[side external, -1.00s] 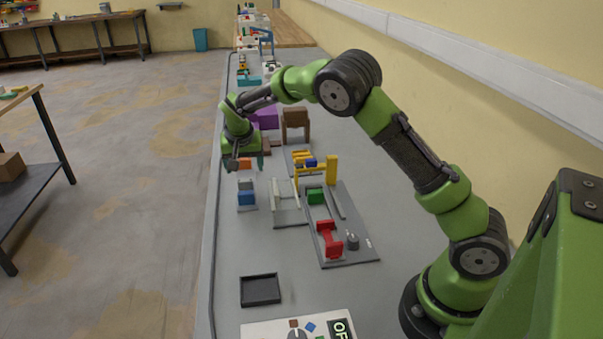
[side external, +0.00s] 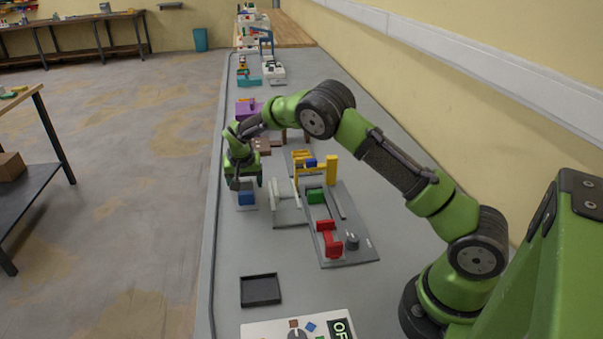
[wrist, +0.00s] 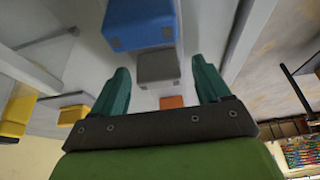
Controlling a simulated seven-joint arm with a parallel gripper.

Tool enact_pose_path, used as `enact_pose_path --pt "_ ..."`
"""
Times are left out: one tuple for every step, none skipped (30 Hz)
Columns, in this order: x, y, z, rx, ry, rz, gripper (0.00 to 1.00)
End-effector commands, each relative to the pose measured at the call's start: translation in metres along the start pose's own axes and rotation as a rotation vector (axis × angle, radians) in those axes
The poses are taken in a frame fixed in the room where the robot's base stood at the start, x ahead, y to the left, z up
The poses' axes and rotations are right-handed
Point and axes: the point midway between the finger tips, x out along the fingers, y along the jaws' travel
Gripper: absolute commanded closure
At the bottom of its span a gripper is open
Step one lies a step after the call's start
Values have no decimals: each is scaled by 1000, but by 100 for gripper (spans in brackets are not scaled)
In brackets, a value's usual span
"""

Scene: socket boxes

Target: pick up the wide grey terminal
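The wide grey terminal (wrist: 158,68) lies between my gripper's two teal fingers in the wrist view, with gaps on both sides. It sits in a row between a blue block (wrist: 138,22) and an orange block (wrist: 172,102). My gripper (wrist: 162,85) is open and empty. In the side external view my gripper (side external: 243,184) is low over the row, just behind the blue block (side external: 247,198). There the grey terminal and the orange block are hidden by my gripper.
A pale upright rail (side external: 281,198) stands close to the right of the row. Further right are a yellow frame (side external: 331,170), a green block (side external: 315,195) and a red part (side external: 329,240).

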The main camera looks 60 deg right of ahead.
Motion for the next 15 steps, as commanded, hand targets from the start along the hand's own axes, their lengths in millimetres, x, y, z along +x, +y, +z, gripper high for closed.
enact_pose_path --pt "0 0 0 0 0 0 31" --pt "0 0 0 0 0 0 36" --pt "0 0 0 0 0 0 42" --pt "0 0 0 0 0 0 46" --pt "0 0 0 0 0 0 51" --pt "0 0 0 0 0 0 57" --pt "0 0 0 0 0 0 62" --pt "0 0 0 0 0 0 66" --pt "0 0 0 0 0 0 72" --pt "0 0 0 0 0 0 77" --pt "0 0 0 0 0 0 79" --pt "0 0 0 0 0 0 79" --pt "-1 0 0 0 0 0 79" --pt "-1 0 0 0 0 0 79" --pt "-1 0 0 0 0 0 79"
